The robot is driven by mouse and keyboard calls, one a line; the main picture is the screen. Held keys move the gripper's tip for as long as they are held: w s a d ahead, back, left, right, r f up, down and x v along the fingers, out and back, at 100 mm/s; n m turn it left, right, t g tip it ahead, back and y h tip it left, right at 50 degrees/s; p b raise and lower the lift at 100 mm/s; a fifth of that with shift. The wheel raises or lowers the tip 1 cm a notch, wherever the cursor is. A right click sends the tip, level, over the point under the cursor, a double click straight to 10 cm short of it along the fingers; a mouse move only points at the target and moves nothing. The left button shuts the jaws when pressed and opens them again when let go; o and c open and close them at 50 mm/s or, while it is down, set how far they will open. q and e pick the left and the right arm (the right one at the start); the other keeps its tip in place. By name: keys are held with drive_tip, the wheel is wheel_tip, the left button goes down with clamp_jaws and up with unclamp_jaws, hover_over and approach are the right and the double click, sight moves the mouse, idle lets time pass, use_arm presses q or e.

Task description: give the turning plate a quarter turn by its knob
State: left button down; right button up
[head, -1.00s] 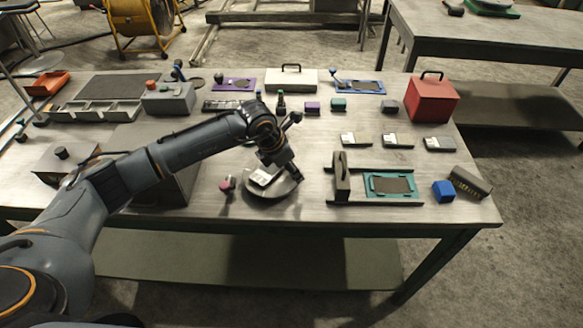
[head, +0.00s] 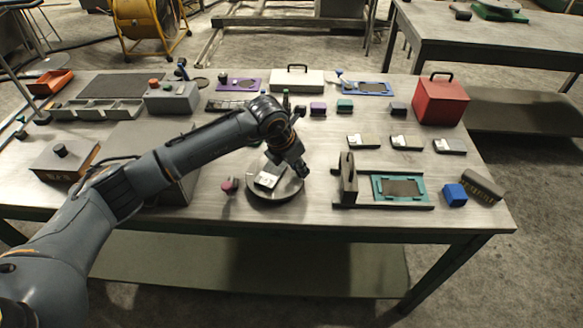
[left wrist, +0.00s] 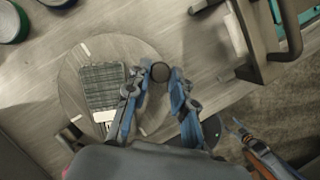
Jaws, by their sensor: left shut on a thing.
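My left gripper (head: 302,172) is over the plate's right side. In the left wrist view its fingers close on the small dark round knob (left wrist: 160,72) at the plate's rim. The knob is hidden in the head view. What seems to be my right gripper (left wrist: 240,130) shows at the lower right of the wrist view; its opening is unclear.
Right of the plate stands a dark upright block (head: 348,178) on rails beside a teal frame (head: 378,190). A pink-topped knob (head: 230,186) stands close on the left. A grey box (head: 150,135) lies under my left arm. Bare table lies in front of the plate.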

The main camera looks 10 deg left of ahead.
use_arm(q)
drive_tip(key=c, duration=1.1)
unclamp_jaws()
drive_tip(key=v, duration=1.2)
drive_tip(key=shift+w, duration=0.1)
